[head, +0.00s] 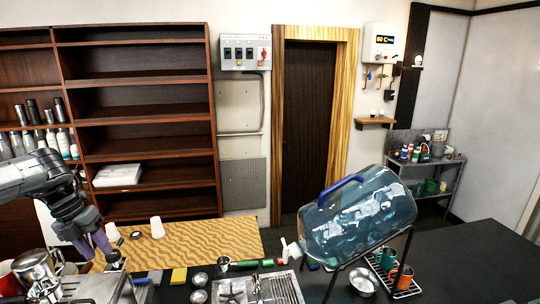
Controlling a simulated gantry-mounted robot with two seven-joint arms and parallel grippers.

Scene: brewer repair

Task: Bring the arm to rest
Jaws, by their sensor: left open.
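My left arm comes in from the left edge of the head view, and its gripper (99,248) points downward with purple fingers. The gripper is open. It is over the left part of the dark counter, beside the metal brewer parts. A small dark piece shows just below the fingertips; I cannot tell whether they touch it. My right gripper is not in the view.
A metal pitcher (36,270) stands left of the gripper. A wooden board (205,240) with white cups lies behind. A large blue water jug (358,218) sits on a rack at right. A metal tray (280,290) holds tools. The right counter (475,262) is mostly clear.

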